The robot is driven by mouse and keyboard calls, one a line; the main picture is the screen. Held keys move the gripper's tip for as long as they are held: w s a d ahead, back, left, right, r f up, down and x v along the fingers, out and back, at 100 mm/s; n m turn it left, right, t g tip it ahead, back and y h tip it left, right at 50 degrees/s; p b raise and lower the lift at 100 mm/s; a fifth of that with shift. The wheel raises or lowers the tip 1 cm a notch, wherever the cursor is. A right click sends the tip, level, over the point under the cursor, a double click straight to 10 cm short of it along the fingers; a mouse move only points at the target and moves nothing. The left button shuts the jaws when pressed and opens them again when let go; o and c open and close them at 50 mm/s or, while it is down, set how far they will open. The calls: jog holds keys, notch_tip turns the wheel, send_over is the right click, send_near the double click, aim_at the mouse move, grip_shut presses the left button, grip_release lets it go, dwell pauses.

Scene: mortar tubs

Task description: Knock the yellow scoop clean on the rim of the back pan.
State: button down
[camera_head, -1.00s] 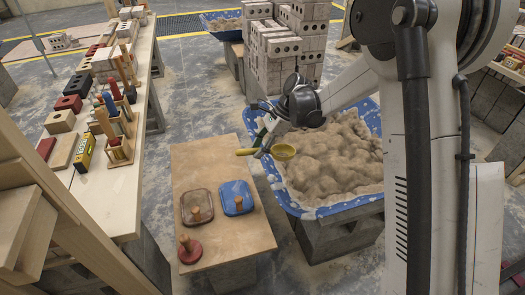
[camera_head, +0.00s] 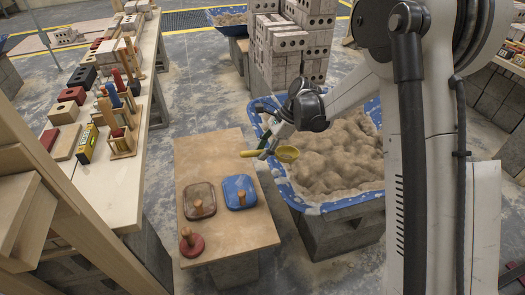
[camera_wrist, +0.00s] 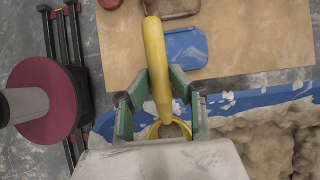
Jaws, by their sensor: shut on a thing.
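The yellow scoop (camera_head: 287,156) is held by its handle in my gripper (camera_head: 268,150), above the left edge of the blue mortar tub (camera_head: 320,209). In the wrist view, the green fingers of my gripper (camera_wrist: 160,108) are shut on the scoop's yellow handle (camera_wrist: 155,55). The bowl, partly hidden by the gripper, shows brownish material inside. The scoop looks apart from the tub rim, but its height is hard to judge. A second blue pan (camera_head: 213,17) with mortar stands far back.
A plywood board (camera_head: 225,233) beside the near tub carries a brown lid-like piece (camera_head: 190,208), a blue one (camera_head: 232,185) and a red knobbed disc (camera_head: 197,250). Stacked grey blocks (camera_head: 280,68) stand behind the tub. A long bench (camera_head: 100,190) with bricks and tools is at left.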

notch_tip(320, 180, down, 7)
jog(key=b, duration=0.5)
notch_tip(320, 180, up, 7)
jog(key=p, duration=0.4)
jog(key=shift+r, duration=0.2)
jog(key=shift+f, duration=0.15)
notch_tip(320, 180, down, 7)
jog(key=b, duration=0.4)
jog(key=shift+r+p, duration=1.85)
jog(key=shift+r, duration=1.75)
